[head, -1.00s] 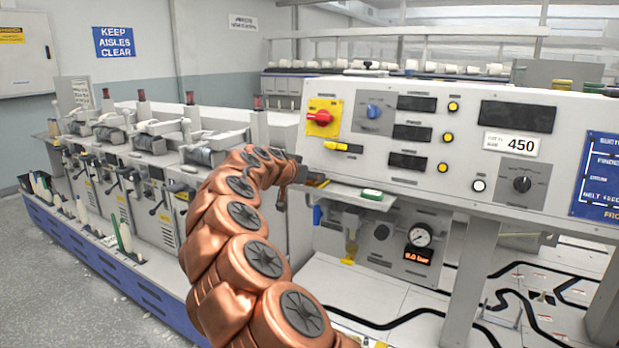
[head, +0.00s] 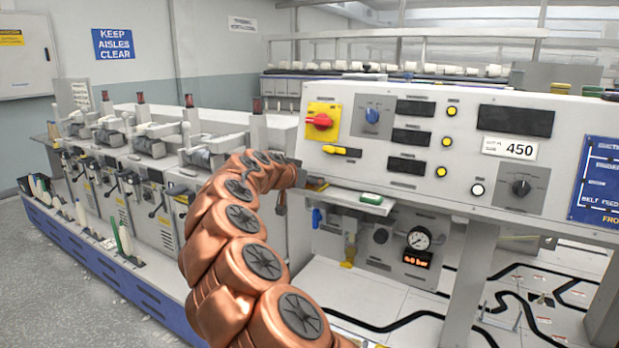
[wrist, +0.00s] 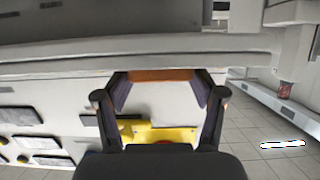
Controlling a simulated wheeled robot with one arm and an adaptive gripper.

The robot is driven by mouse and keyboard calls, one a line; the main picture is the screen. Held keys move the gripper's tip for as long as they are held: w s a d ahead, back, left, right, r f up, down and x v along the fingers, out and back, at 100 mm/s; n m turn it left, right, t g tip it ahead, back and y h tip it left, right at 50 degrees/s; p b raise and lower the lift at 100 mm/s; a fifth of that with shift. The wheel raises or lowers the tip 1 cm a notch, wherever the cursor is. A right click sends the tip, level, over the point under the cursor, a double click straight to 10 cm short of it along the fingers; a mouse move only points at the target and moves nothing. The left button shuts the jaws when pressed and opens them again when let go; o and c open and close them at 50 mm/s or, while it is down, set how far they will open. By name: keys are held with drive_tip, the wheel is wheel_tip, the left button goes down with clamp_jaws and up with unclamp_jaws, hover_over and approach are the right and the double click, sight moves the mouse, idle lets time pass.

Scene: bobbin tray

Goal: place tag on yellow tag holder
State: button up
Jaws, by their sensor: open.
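My gripper (wrist: 160,90) is open in the wrist view, with its two dark fingers spread apart. An orange strip (wrist: 160,75) shows between the fingertips; I cannot tell whether it touches them or whether it is the tag. The gripper itself is mostly hidden there.
The pale shelf (head: 345,200) carries a green and white block (head: 371,198). The sloped control panel (head: 400,185) stands above it. A pressure gauge (head: 419,238) and a blue-handled valve (head: 317,217) are below. Machine units (head: 150,190) line the left side.

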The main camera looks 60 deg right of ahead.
drive_tip(key=shift+a+r, duration=0.1)
drive_tip(key=shift+a, duration=0.45)
drive_tip(key=b+v, duration=0.2)
drive_tip(key=v, duration=0.9)
drive_tip(key=shift+r, duration=0.45)
drive_tip(key=s+a+f+n+y, duration=0.3)
drive_tip(key=s+a+f, duration=0.25)
drive_tip(key=a, duration=0.55)
drive_tip(key=s+a+f+n+y, duration=0.4)
drive_tip(key=a+f, duration=0.2)
drive_tip(key=a, duration=0.6)
drive_tip(key=s+a+f+n+y, duration=0.35)
drive_tip(key=a+f, duration=0.25)
drive_tip(key=a, duration=0.5)
drive_tip(key=s+a+f+n+g+y, duration=0.1)
drive_tip(key=s+a+f+n, duration=0.2)
drive_tip(key=s+a, duration=0.3)
drive_tip(key=s+a+f+n+g+y, duration=0.1)
drive_tip(key=s+a+f+n+y, duration=0.1)
drive_tip(key=s+a+f+n, duration=0.2)
drive_tip(key=s+a, duration=0.3)
drive_tip(key=shift+a, duration=0.35)
drive_tip(key=shift+f, duration=0.1)
